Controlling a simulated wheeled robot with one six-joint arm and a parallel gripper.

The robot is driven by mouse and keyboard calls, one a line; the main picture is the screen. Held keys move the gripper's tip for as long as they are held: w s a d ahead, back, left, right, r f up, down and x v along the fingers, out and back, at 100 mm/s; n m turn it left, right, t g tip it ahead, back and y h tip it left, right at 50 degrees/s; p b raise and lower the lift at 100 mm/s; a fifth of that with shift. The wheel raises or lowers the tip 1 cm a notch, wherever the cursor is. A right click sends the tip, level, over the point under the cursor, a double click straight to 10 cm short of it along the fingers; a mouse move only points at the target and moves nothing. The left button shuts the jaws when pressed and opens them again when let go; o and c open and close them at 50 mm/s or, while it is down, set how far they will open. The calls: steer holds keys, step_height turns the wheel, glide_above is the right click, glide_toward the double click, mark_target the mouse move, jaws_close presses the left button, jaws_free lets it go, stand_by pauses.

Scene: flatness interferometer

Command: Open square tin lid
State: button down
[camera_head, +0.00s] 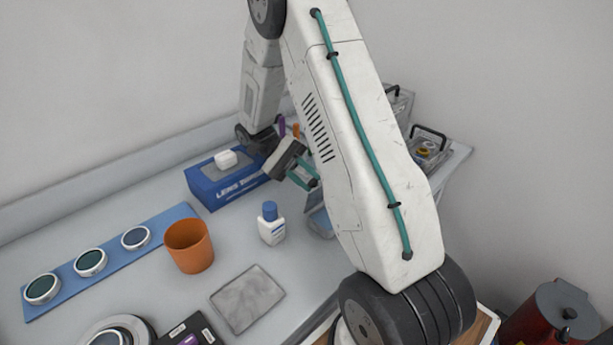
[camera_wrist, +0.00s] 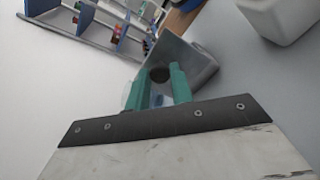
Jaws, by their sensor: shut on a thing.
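The square tin (camera_head: 319,222) is grey and stands on the bench just below my gripper in the head view, largely hidden behind my arm. My gripper (camera_head: 304,178) has teal fingers and is above the tin. In the wrist view my gripper (camera_wrist: 157,84) is shut on a part of the grey lid (camera_wrist: 190,62), which looks tilted beyond the fingers. A dark round spot shows between the fingertips. The exact contact and how far the lid is from the tin are hidden.
A blue tissue box (camera_head: 208,190), a white bottle with a blue cap (camera_head: 271,228) and an orange cup (camera_head: 189,246) stand left of the tin. A grey plate (camera_head: 247,298) lies in front. A blue strip (camera_head: 65,272) carries several round optics. A red canister (camera_head: 548,320) is at the lower right.

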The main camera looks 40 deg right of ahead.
steer(key=shift+w, duration=0.1)
stand_by(0.4)
steer(key=c, duration=1.2)
jaws_free()
steer(key=shift+r, duration=0.15)
steer(key=s+a+r, duration=0.2)
steer(key=s, duration=0.5)
steer(key=s+a+r, duration=0.2)
steer(key=s, duration=0.6)
steer(key=shift+s+a+r, duration=0.2)
steer(key=shift+a+r, duration=0.1)
